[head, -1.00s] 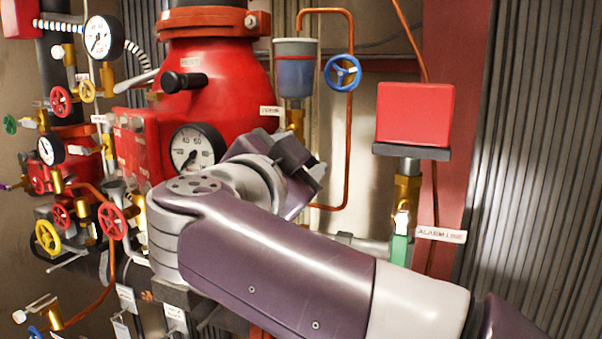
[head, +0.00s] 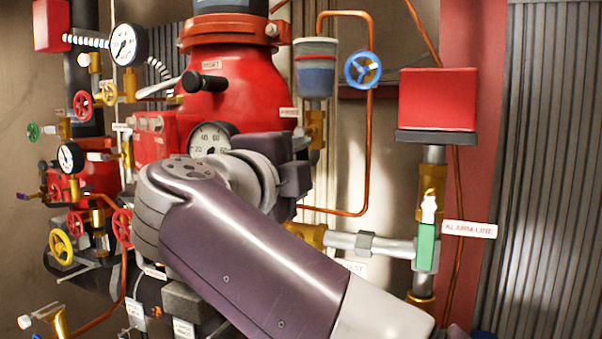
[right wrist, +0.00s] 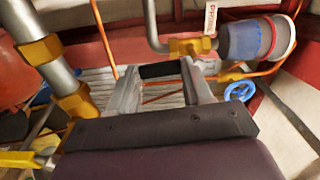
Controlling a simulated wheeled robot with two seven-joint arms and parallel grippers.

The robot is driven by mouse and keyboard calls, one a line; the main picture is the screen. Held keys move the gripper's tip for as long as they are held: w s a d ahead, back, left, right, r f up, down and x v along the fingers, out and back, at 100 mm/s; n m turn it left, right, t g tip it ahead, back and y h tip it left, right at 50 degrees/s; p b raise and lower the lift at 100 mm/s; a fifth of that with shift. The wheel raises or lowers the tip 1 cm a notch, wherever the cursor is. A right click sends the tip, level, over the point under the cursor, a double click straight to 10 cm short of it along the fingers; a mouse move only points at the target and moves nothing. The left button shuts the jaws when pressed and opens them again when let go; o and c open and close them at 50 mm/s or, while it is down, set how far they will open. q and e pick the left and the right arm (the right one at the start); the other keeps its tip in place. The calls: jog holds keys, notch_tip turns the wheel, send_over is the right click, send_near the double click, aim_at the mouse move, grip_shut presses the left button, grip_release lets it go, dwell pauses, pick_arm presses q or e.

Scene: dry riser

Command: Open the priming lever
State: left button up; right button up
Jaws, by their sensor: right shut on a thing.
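The priming line shows in the head view as a brass valve (head: 316,128) under a grey-and-blue cup (head: 315,75), with a small tag beside it. In the right wrist view the brass fitting (right wrist: 188,46) and cup (right wrist: 245,40) are just beyond my fingertips. My right gripper (right wrist: 160,74) is shut on a short black bar (right wrist: 160,70), which looks like the priming lever's grip. In the head view my right gripper (head: 302,150) is just below the brass valve, and its body hides the lever. My left gripper is in neither view.
A red vessel (head: 235,95) with a gauge (head: 208,140) stands left of my gripper. A blue handwheel (head: 362,70) and copper pipe (head: 369,150) are to the right. The alarm line valve with green handle (head: 426,245) sits further right, below a red box (head: 437,100).

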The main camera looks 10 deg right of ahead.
jog(key=shift+w+a+m, duration=0.1)
jog(key=shift+a+m, duration=0.05)
jog(key=shift+m, duration=0.35)
jog(key=o, duration=1.1)
jog(key=shift+c, duration=0.2)
jog(key=b+v, duration=0.2)
jog(key=v, duration=1)
jog(key=shift+s+a+b, duration=0.2)
jog(key=shift+s+b, duration=0.1)
jog(key=shift+b, duration=0.05)
